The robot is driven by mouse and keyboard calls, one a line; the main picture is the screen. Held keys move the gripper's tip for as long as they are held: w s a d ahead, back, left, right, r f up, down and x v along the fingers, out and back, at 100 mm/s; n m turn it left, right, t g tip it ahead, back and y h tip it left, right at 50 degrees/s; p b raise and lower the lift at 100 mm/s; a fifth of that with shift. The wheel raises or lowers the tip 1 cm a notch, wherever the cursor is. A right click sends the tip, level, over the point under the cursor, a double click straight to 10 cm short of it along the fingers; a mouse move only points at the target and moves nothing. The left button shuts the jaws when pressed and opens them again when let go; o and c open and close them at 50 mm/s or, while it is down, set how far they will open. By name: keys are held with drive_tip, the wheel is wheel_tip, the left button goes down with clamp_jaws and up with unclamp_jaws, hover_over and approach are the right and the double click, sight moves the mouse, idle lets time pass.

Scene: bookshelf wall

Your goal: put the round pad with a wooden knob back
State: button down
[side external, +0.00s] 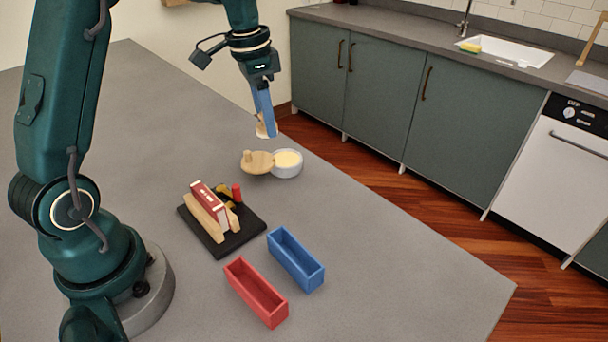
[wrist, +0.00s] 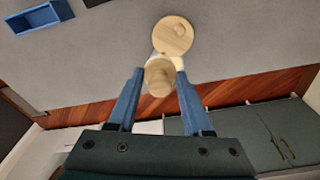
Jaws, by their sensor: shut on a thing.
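My gripper (side external: 264,110) has long blue fingers pointing down, shut on the round pad with a wooden knob (side external: 264,130). The pad hangs in the air above the table, near its far edge. In the wrist view the knob (wrist: 158,74) sits between my fingertips. Below it on the table stands a round white tin (side external: 288,168) with pale yellow contents. A round wooden lid with a small knob (side external: 257,164) is beside the tin, touching or very near it; it also shows in the wrist view (wrist: 172,36). The tin is mostly hidden there.
A black board (side external: 241,232) carries a wooden cradle with a red block (side external: 208,200), plus red and yellow pieces. A blue tray (side external: 295,260) and a red tray (side external: 256,292), both open, stand in front. Much of the grey table (side external: 400,270) is clear.

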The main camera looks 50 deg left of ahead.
drive_tip(key=shift+a, duration=0.35)
hover_over(321, 188)
drive_tip(key=f, duration=0.7)
drive_tip(key=shift+s+f, duration=0.15)
drive_tip(key=shift+s, duration=0.1)
drive_tip(key=shift+f, duration=1.85)
drive_tip(key=shift+f, duration=0.15)
drive_tip(key=shift+c, duration=1.6)
unclamp_jaws()
